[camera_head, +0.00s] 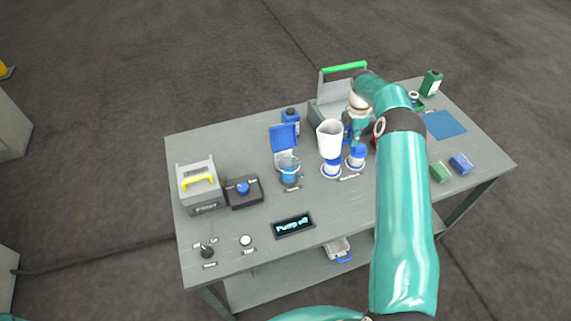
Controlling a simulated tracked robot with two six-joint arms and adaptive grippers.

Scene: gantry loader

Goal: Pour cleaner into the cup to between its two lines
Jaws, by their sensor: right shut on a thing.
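A white, jug-like container (330,138) is held above the middle of the table. My right gripper (349,130) is shut on it from its right side; the fingers are small and partly hidden. The jug looks nearly upright. A small cup-like vessel with blue on it (289,172) stands left of and below the jug; its lines are too small to make out. A blue bottle (290,116) stands at the back. Which container holds cleaner cannot be told. My left gripper is not in view.
Two blue-and-white items (331,169) (357,155) stand below the jug. A grey case with a green handle (343,67) is behind.

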